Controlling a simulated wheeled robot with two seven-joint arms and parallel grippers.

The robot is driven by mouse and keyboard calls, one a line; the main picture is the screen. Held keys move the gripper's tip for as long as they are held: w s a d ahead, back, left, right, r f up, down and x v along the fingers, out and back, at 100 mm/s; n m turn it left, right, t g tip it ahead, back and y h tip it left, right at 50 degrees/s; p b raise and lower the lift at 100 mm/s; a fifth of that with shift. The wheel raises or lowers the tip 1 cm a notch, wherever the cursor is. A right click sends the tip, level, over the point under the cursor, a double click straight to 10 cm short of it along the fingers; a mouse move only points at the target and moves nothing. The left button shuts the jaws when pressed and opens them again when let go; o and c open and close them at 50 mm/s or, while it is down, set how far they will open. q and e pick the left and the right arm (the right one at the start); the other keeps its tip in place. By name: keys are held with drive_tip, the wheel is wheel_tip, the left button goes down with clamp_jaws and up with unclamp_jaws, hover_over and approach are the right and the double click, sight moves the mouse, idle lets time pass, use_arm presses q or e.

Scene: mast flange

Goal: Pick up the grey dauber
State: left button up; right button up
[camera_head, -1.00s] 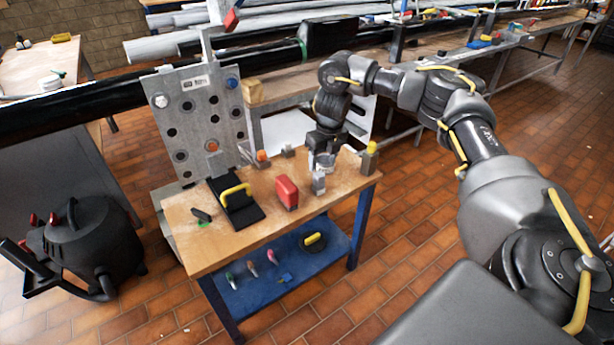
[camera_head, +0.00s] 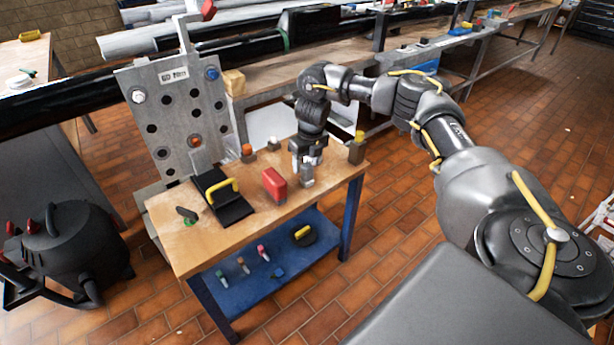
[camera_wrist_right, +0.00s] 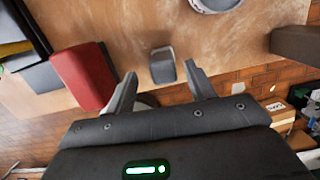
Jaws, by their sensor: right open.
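The grey dauber (camera_head: 307,176) stands upright near the right part of the wooden bench top, just right of a red block. In the wrist view the dauber (camera_wrist_right: 163,66) shows as a small grey block with a darker side, beyond the gap between my fingertips. My right gripper (camera_wrist_right: 160,82) is open, with one finger on each side of that gap and nothing held. In the head view my right gripper (camera_head: 306,158) hangs behind the dauber and its fingers are partly hidden. I cannot tell whether they touch it. My left gripper is not in view.
The red block (camera_head: 274,185) stands close left of the dauber; it also shows in the wrist view (camera_wrist_right: 84,76). A yellow-handled black pad (camera_head: 232,208) lies further left. A yellow-topped block (camera_head: 357,150) stands at the right corner. A perforated metal plate (camera_head: 178,120) rises behind.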

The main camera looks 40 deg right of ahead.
sight(307, 175)
drive_tip(key=f, duration=0.4)
drive_tip(key=shift+w+d, duration=0.2)
drive_tip(key=shift+d, duration=0.1)
drive_tip(key=shift+f, duration=0.35)
drive_tip(key=c, duration=1)
drive_tip(key=shift+r, duration=0.15)
